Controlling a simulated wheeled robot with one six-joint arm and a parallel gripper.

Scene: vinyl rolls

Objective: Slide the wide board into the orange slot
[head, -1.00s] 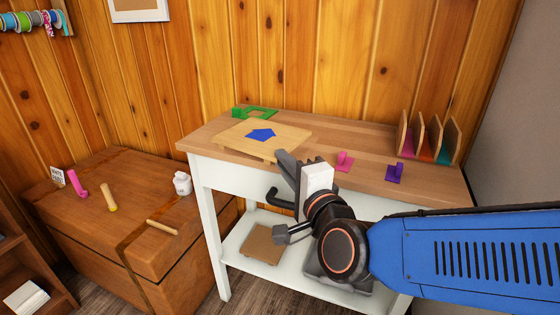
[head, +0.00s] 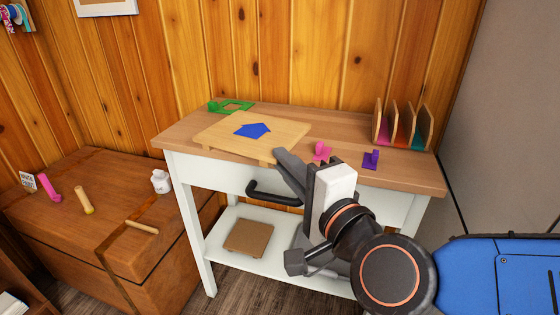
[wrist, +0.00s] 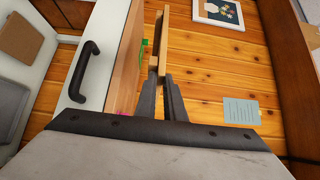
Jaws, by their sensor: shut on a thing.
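The wide board (head: 222,133) is pale wood with a blue pentagon (head: 252,130) on top. It is level, over the left part of the worktop. My gripper (head: 279,154) is shut on its near edge, toward the right corner. The wrist view shows the fingers (wrist: 164,78) at the board's edge (wrist: 158,38), with a gap between board and worktop. I cannot tell whether its feet touch the worktop. The orange slot (head: 397,138) is the middle one in a wooden rack (head: 427,115) at the worktop's right end, between magenta and teal slots, and looks empty.
A pink holder (head: 321,151) and a purple holder (head: 371,159) stand on the worktop between board and rack. A green frame (head: 231,106) lies behind the board. A black handle (head: 272,195) juts from the white table front. A wooden chest (head: 100,225) stands at left.

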